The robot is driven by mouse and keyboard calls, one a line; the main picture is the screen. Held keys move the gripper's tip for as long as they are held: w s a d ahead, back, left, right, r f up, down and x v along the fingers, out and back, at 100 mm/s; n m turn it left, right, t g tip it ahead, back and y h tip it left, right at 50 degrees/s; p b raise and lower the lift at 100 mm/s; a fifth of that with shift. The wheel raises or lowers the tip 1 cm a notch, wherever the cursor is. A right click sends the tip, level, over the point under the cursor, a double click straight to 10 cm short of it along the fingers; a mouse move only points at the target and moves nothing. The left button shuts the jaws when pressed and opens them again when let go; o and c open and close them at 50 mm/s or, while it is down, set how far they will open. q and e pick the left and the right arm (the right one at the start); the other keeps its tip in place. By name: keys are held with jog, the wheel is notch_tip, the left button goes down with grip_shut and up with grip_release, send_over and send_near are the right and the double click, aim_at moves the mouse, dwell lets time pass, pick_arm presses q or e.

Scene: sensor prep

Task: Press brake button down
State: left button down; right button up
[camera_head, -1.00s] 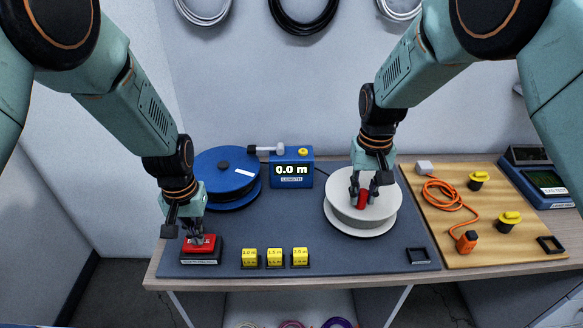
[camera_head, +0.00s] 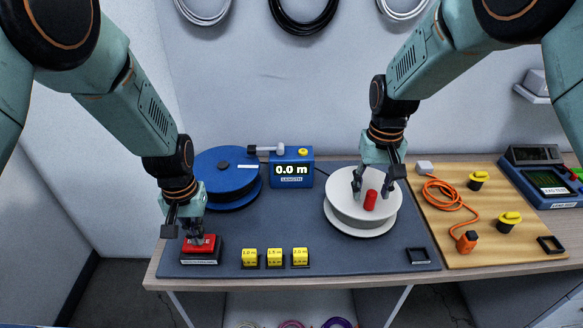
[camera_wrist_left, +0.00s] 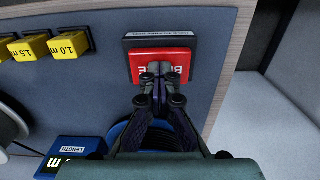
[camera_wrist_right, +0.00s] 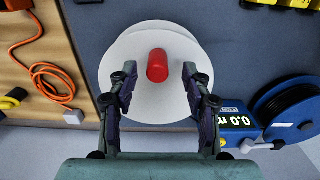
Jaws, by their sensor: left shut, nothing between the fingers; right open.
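The brake button (camera_head: 207,243) is a red block on a dark base at the front left of the grey mat. It also shows in the left wrist view (camera_wrist_left: 181,66). My left gripper (camera_head: 197,241) is shut and empty, with its fingertips over the red top and seemingly touching it. How far the button is pressed cannot be told. My right gripper (camera_head: 374,191) is open above the white reel (camera_head: 340,222). The reel's red upright handle (camera_head: 370,200) stands between the open fingers in the right wrist view (camera_wrist_right: 157,66), with nothing gripped.
A blue reel (camera_head: 222,172) and a blue length meter (camera_head: 291,170) reading 0.0 m stand at the back. Yellow marked blocks (camera_head: 275,258) sit at the front. A wooden board (camera_head: 435,236) on the right holds an orange cable (camera_head: 450,197) and yellow-topped parts.

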pick_arm(q)
jog(key=shift+s, duration=0.1)
pick_arm(e)
jog(key=shift+r, duration=3.2)
pick_arm(q)
jog(key=shift+r, duration=3.5)
pick_arm(e)
jog(key=shift+f, duration=0.1)
